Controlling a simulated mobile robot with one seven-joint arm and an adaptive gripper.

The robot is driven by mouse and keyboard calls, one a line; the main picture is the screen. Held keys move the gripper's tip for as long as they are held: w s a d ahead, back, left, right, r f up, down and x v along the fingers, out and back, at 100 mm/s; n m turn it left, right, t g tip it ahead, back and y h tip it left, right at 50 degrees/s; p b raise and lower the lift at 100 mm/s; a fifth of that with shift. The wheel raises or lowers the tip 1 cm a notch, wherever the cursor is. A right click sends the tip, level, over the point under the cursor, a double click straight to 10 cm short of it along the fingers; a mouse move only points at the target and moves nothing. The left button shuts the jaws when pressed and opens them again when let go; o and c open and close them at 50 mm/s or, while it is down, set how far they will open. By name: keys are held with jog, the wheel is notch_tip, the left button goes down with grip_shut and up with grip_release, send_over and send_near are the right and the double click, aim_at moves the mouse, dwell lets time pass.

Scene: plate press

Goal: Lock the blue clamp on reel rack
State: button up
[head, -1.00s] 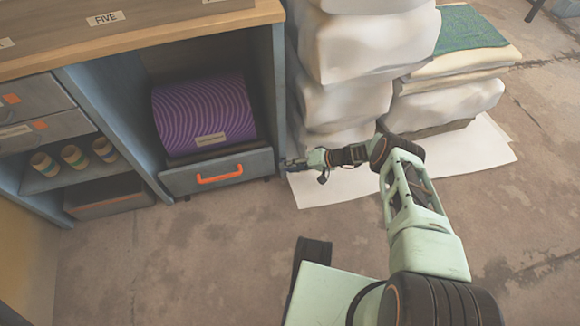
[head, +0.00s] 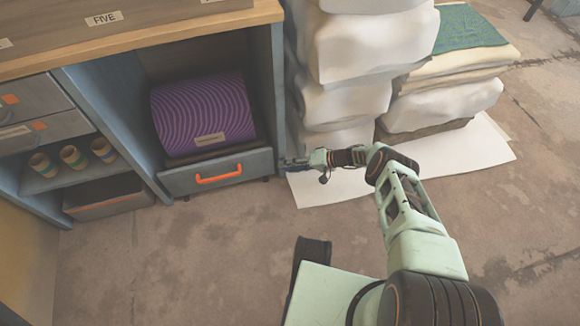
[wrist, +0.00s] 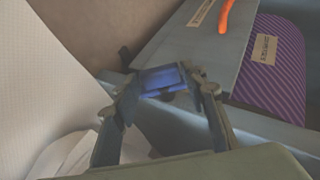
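The reel rack is the blue-grey shelf unit (head: 279,95), with a purple swirl-patterned reel (head: 203,115) in its open bay. The blue clamp (wrist: 160,78) shows in the wrist view at the rack's side, between the fingertips of my gripper (wrist: 160,84). The fingers stand apart, one on each side of the clamp; I cannot tell whether they press on it. In the head view, my gripper (head: 290,163) is low at the rack's front right corner, where the clamp is too small to make out.
A grey drawer (head: 217,173) with an orange handle (head: 219,178) sits below the reel. White stacked sacks (head: 350,50) stand close to the right of the rack, on a white sheet (head: 465,160). The floor (head: 180,250) in front is clear.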

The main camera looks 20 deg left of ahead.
jog(key=shift+o, duration=1.1)
jog(key=v, duration=1.2)
jog(key=shift+c, duration=0.2)
